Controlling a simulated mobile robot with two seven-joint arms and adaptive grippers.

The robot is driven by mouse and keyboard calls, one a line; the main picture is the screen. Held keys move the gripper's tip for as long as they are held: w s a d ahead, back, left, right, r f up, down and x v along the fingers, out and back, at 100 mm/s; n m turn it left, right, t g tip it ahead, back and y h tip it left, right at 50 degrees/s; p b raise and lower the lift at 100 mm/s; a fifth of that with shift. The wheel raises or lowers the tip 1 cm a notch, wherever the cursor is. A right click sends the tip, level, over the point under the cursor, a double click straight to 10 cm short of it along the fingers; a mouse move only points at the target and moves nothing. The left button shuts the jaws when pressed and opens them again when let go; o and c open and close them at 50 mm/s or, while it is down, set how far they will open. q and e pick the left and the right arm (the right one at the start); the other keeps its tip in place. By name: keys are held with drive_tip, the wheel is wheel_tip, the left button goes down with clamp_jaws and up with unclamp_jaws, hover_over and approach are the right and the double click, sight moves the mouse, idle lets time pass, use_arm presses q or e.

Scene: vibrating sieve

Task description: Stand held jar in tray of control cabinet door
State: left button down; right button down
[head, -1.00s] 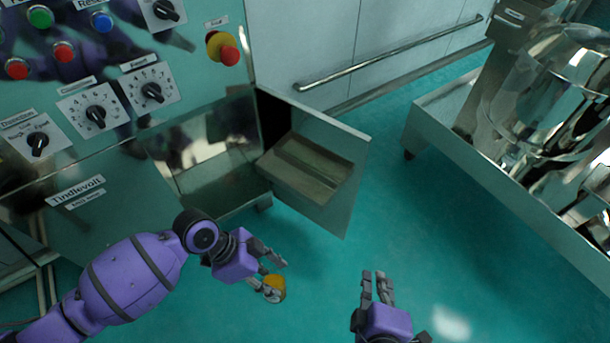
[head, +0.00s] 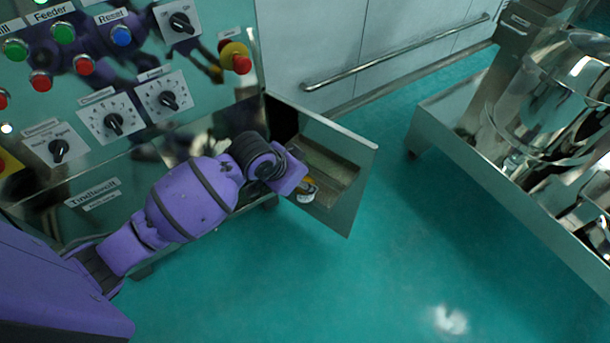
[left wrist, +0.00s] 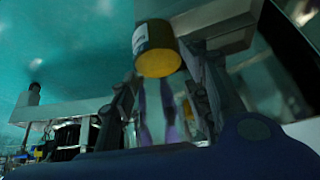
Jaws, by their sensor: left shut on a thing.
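The jar (head: 306,191), yellow-orange with a pale label, is held by my left gripper (head: 300,183) at the near side of the tray (head: 348,174). The tray is fixed to the inner side of the open control cabinet door (head: 352,208). My left gripper is shut on the jar, but its fingers are mostly hidden in the head view. In the left wrist view the jar (left wrist: 157,50) shows at the fingertips, its yellow end toward the camera. I cannot tell whether the jar is over the tray or touches it. My right gripper is not in view.
The control panel with buttons and knobs (head: 115,124) stands at the left. A wall rail (head: 395,52) runs behind the door. A shiny metal machine on a steel frame (head: 510,170) stands at the right. The green floor between is clear.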

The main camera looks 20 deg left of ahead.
use_arm(q)
drive_tip(key=w+a+f+b, duration=0.1)
drive_tip(key=w+f, duration=0.2)
drive_tip(key=f, duration=0.1)
drive_tip(key=w+a+f+b, duration=0.1)
drive_tip(key=w+a+f, duration=0.1)
drive_tip(key=w+f, duration=0.2)
drive_tip(key=w+a+f+b, duration=0.1)
drive_tip(key=w+f+b, duration=0.1)
drive_tip(key=w+f, duration=0.2)
drive_tip(key=shift+w+a+f, duration=0.1)
drive_tip(key=shift+w+a, duration=0.1)
drive_tip(key=shift+w, duration=0.05)
drive_tip(key=shift+f, duration=0.1)
drive_tip(key=c, duration=1)
unclamp_jaws()
drive_tip(key=shift+f, duration=0.1)
